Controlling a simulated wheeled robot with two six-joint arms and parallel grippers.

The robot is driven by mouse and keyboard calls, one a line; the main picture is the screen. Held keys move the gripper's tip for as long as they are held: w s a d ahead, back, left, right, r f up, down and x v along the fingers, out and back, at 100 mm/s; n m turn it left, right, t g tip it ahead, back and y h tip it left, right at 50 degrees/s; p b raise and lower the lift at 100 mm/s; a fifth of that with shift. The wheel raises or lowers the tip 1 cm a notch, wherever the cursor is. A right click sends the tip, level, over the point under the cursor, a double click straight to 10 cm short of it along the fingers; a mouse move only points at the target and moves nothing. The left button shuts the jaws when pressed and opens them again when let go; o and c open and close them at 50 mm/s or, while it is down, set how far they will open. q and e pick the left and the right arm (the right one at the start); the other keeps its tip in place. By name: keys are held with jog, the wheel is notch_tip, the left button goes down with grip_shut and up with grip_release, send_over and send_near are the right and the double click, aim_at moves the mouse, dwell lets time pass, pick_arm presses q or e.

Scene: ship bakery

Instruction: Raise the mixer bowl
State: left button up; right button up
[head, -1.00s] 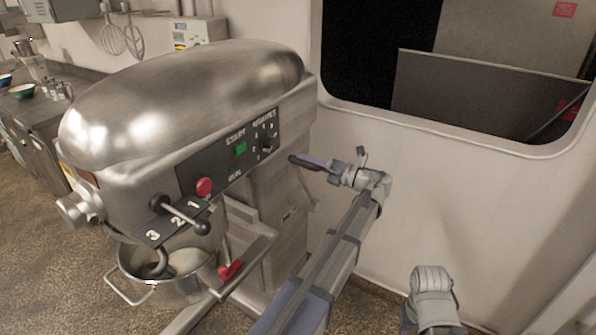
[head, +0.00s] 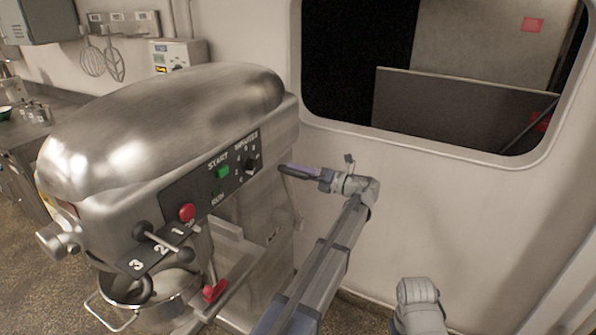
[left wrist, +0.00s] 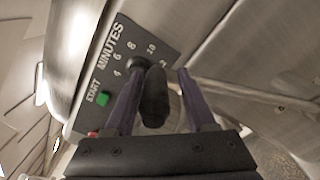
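The steel mixer (head: 150,130) stands on the left in the head view. Its mixer bowl (head: 165,305) sits low beneath the head, with a wire handle at its front and the hook hanging in it. A black handle (left wrist: 154,100) lies between the purple fingers of my left gripper (left wrist: 160,92). The fingers look parted, with a gap on the right side of the handle. In the head view my left gripper (head: 292,169) is at the mixer's right side, level with the panel. My right gripper is not in view.
The front panel has a green start button (head: 222,172), a timer knob (head: 252,164), a red button (head: 187,212) and a gear lever (head: 160,240). A red-gripped lever (head: 214,291) is beside the bowl. A wall with a window (head: 345,110) stands behind my arm.

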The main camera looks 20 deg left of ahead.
pick_arm(q)
jog(key=shift+o, duration=1.1)
jog(key=shift+s+r, duration=0.1)
jog(key=shift+d, duration=0.1)
jog(key=d, duration=0.7)
jog(key=shift+s+d, duration=0.3)
